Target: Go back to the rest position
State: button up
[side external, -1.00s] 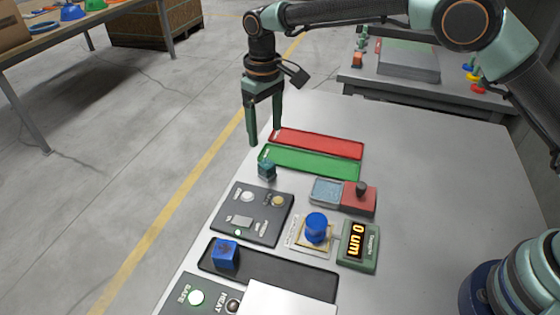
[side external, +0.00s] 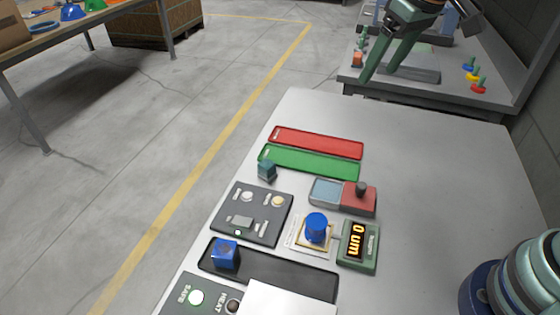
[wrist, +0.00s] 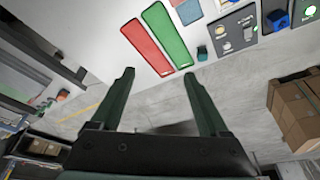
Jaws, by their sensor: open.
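My gripper (side external: 378,72) is raised at the top right of the side view, beyond the far edge of the table, with its upper part cut off by the frame. In the wrist view my gripper (wrist: 159,75) has its two dark green fingers spread, with nothing between them. A small teal cube (side external: 267,170) sits at the left end of the green tray (side external: 312,161), apart from my gripper. The cube also shows in the wrist view (wrist: 202,53). A red tray (side external: 318,143) lies just behind the green one. Both trays look empty.
A blue block (side external: 226,254) stands on a black tray (side external: 280,276). A blue round part (side external: 317,227) sits beside a gauge (side external: 357,245) reading 0 um. A switch panel (side external: 252,214) is at left. A second bench (side external: 430,88) stands behind.

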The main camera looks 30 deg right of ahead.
jog(key=s+d+f+m+t, duration=0.1)
jog(key=s+d+f+t, duration=0.1)
jog(key=s+d, duration=0.3)
jog(key=s, duration=0.4)
jog(key=shift+s+d+f+m+h, duration=0.3)
jog(key=shift+s+d+f, duration=0.05)
jog(key=shift+s+f, duration=0.05)
